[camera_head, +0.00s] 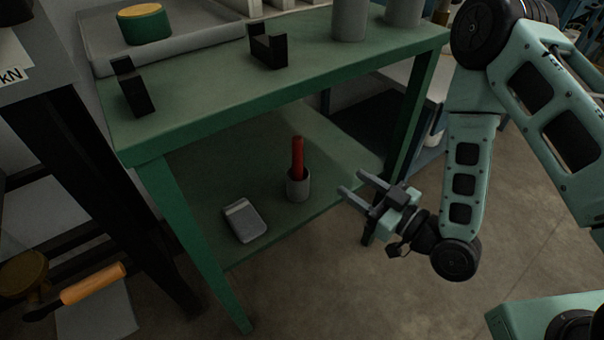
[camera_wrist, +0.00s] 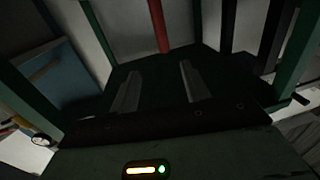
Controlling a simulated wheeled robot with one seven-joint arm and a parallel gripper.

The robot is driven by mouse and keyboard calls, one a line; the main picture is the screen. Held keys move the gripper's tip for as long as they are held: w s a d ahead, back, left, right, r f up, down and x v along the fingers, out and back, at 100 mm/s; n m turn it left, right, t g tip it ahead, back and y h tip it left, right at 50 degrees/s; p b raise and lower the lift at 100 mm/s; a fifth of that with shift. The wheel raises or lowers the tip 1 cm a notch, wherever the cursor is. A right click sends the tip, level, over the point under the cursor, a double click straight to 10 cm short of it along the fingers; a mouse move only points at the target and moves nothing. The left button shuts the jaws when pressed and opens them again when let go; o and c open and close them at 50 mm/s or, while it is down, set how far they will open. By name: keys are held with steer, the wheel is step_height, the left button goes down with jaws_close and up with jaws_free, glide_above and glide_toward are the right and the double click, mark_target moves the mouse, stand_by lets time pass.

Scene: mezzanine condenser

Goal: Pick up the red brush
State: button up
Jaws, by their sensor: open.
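The red brush (camera_head: 298,158) stands upright in a small grey cup (camera_head: 297,186) on the lower shelf of a green table (camera_head: 270,205). Its lower end is hidden inside the cup. My gripper (camera_head: 351,182) is to the right of the cup, apart from it, with its fingers pointing left toward it. The jaws are open and nothing is between them. In the wrist view the red brush (camera_wrist: 158,25) shows as a red shaft at the top, beyond and roughly between my two fingers (camera_wrist: 160,67). The cup cannot be made out there.
A grey box-like device (camera_head: 244,220) lies on the lower shelf, left of the cup. A front table leg (camera_head: 205,245) stands at left, and a right leg (camera_head: 408,130) is near my gripper. The tabletop (camera_head: 210,90) overhangs the shelf and holds black brackets (camera_head: 268,50).

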mark_target(301, 149)
steer(key=b+x, duration=1.1)
steer(key=shift+w+a+r+b, duration=0.15)
steer(key=shift+w+a+b, duration=0.05)
steer(key=shift+a+b, duration=0.15)
steer(key=shift+b+x, duration=0.95)
steer(key=shift+x, duration=1.7)
steer(key=shift+s+a+r, duration=0.1)
steer(key=shift+s, duration=0.05)
jaws_close()
